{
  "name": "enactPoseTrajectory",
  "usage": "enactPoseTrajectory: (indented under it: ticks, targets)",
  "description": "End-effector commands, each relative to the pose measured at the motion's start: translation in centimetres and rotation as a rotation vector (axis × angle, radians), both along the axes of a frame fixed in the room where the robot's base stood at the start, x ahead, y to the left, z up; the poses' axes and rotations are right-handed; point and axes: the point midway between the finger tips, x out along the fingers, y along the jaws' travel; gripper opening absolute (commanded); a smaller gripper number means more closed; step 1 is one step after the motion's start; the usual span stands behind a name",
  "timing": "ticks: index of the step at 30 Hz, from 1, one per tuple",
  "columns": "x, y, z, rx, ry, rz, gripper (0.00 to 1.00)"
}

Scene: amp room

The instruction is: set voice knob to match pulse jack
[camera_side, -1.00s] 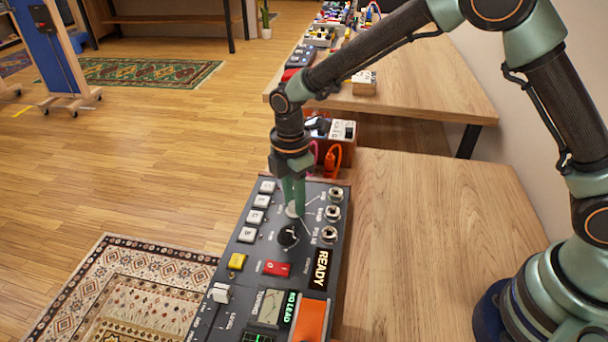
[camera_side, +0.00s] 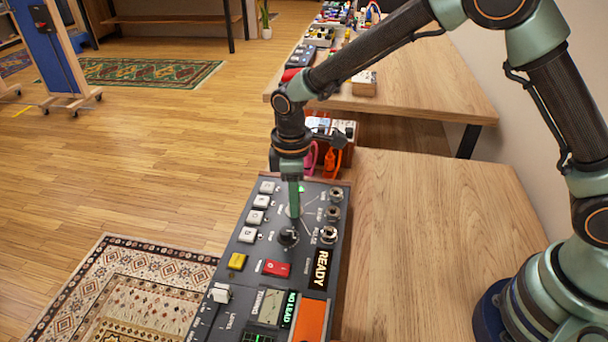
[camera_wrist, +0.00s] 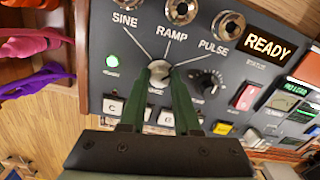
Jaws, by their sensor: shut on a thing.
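The voice knob (camera_wrist: 158,68) is a silver round knob on the dark panel, with printed lines fanning out to SINE, RAMP and PULSE. My gripper (camera_wrist: 159,80) is shut on it, one finger on each side. The knob's pointer is hidden, so I cannot tell which line it faces. The pulse jack (camera_wrist: 228,25) is a metal socket at the right end of the row in the wrist view; in the side view (camera_side: 329,234) it is the nearest of three. In the side view my gripper (camera_side: 294,213) stands upright over the knob, mostly hiding it.
The ramp jack (camera_wrist: 182,8) and sine jack (camera_wrist: 126,5) complete the row. A green light (camera_wrist: 112,61) glows beside the voice knob. A black knob (camera_wrist: 208,82), white keys (camera_side: 256,217) and a red switch (camera_side: 277,268) are close by. Bare tabletop (camera_side: 420,230) lies right of the panel.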

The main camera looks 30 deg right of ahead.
Motion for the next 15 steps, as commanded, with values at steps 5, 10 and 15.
enactPoseTrajectory:
  ticks: [5,10,15]
  targets:
    - [0.12,-0.09,0.06,0.001,-0.004,-0.033,0.00]
    - [0.14,-0.11,0.06,0.002,-0.004,-0.040,0.00]
    - [0.16,-0.12,0.06,0.001,-0.005,-0.040,0.00]
